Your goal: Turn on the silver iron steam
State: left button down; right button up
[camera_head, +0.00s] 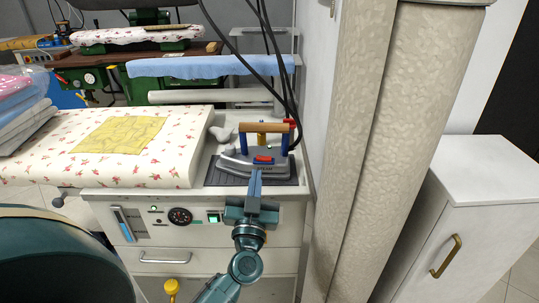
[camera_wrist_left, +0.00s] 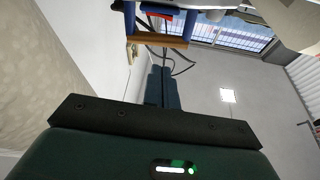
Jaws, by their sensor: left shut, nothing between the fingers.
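The silver iron (camera_head: 238,163) rests on a dark pad (camera_head: 222,177) at the right end of the ironing station. It has a wooden handle (camera_head: 264,128) on blue posts and a red switch (camera_head: 263,160) on its near side. My left gripper (camera_head: 256,173) is shut and empty. Its fingertips are right at the iron's near side, just below the red switch; I cannot tell whether they touch. In the left wrist view the shut fingers (camera_wrist_left: 162,80) point toward the wooden handle (camera_wrist_left: 157,38) at the top. My right gripper is not in view.
The floral ironing board (camera_head: 60,170) with a yellow cloth (camera_head: 120,135) lies left of the iron. A control panel (camera_head: 175,218) is below it. Black cables (camera_head: 272,60) hang above the iron. A wall column (camera_head: 350,150) stands close on the right, with a white cabinet (camera_head: 490,170) beyond.

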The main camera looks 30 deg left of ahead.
pick_arm(q)
jog(key=shift+s, duration=0.1)
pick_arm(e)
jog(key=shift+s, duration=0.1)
pick_arm(q)
notch_tip(320, 180, up, 3)
send_over(258, 160)
jog(key=s+d, duration=0.1)
jog(key=shift+s+d+r, duration=0.1)
jog(key=shift+d+r, duration=0.05)
jog(key=shift+d, duration=0.05)
jog(key=f+b, duration=0.2)
jog(key=shift+a+f, duration=0.2)
jog(key=shift+f, duration=0.5)
jog(key=shift+a+f+b, duration=0.1)
jog(key=shift+f+b, duration=0.2)
jog(key=shift+b, duration=0.05)
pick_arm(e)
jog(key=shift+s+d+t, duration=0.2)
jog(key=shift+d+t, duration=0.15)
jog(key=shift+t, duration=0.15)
